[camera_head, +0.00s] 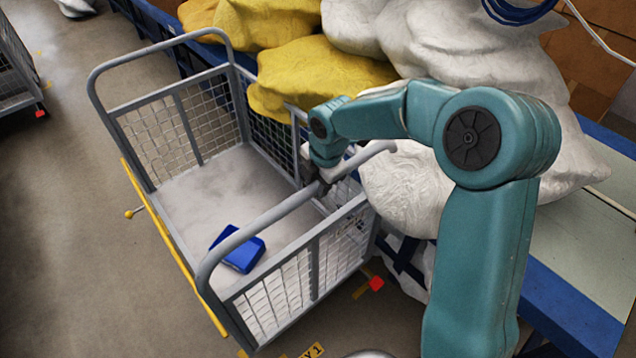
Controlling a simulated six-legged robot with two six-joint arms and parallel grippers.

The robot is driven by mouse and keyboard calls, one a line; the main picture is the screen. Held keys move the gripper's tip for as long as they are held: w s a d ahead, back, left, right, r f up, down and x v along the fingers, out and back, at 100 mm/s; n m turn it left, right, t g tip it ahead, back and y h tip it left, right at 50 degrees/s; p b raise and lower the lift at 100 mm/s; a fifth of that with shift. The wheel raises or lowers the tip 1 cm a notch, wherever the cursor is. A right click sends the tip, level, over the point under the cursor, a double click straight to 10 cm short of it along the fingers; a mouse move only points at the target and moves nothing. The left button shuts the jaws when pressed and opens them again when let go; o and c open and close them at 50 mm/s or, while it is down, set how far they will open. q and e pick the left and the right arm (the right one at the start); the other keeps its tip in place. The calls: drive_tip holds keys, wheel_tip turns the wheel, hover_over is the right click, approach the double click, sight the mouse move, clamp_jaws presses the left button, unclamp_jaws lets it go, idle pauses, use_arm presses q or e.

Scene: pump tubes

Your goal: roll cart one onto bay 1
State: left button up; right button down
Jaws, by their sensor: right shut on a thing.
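A grey wire-mesh cart (213,283) stands on the floor at centre left, with a yellow bar along its left side. No number shows on it. My right gripper (322,187) is shut on the cart's near handle bar, and its fingers are partly hidden by the wrist. A blue item (238,249) lies on the cart's floor. My left gripper is out of view.
Yellow sacks (318,72) and white sacks (470,50) are heaped close on the cart's right. A blue-edged bench (575,318) stands at right. Another cart (14,75) is at far left. A red block (376,284) sits near the cart's right corner. Floor at left is clear.

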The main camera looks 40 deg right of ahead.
drive_tip(key=shift+s+r, duration=0.1)
drive_tip(key=shift+s, duration=0.3)
drive_tip(key=c, duration=0.8)
unclamp_jaws()
drive_tip(key=shift+w, duration=0.25)
drive_tip(key=shift+s, duration=0.35)
drive_tip(key=v, duration=1.6)
drive_tip(key=shift+w, duration=0.2)
drive_tip(key=shift+r, duration=0.15)
